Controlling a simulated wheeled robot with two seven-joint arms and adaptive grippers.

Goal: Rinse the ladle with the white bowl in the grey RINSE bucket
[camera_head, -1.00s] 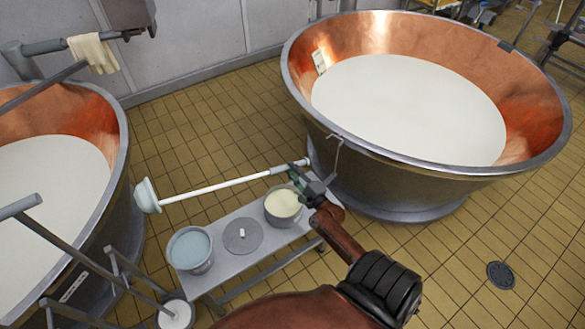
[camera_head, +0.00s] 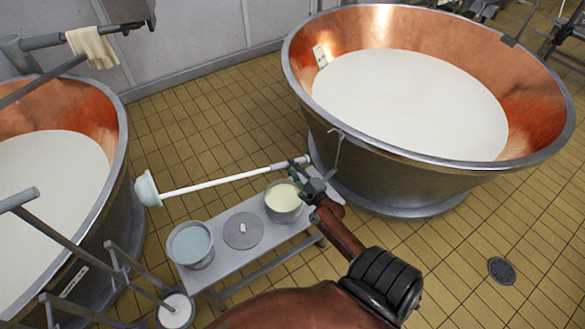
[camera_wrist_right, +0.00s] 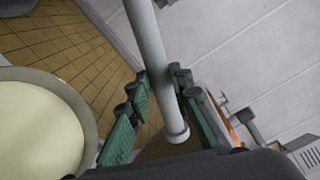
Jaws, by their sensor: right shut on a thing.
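The ladle (camera_head: 215,184) has a long white handle and a white bowl (camera_head: 148,188) at its left end. My right gripper (camera_head: 300,174) is shut on the grey end of the handle, which also shows between the green fingers (camera_wrist_right: 165,110) in the right wrist view. The ladle is held nearly level above the bench, its bowl out past the bench's left end. A grey bucket (camera_head: 191,245) with bluish water stands at the bench's left end; I cannot read a RINSE label on it. The bowl is up and left of this bucket, apart from it. My left gripper is not in view.
A bucket of cream-coloured liquid (camera_head: 283,201) stands on the grey bench (camera_head: 220,273) under my right gripper, with a round grey lid (camera_head: 241,231) between the buckets. Copper vats of white liquid stand at the right (camera_head: 430,165) and left (camera_head: 120,215). A small white-filled container (camera_head: 176,311) is at lower left.

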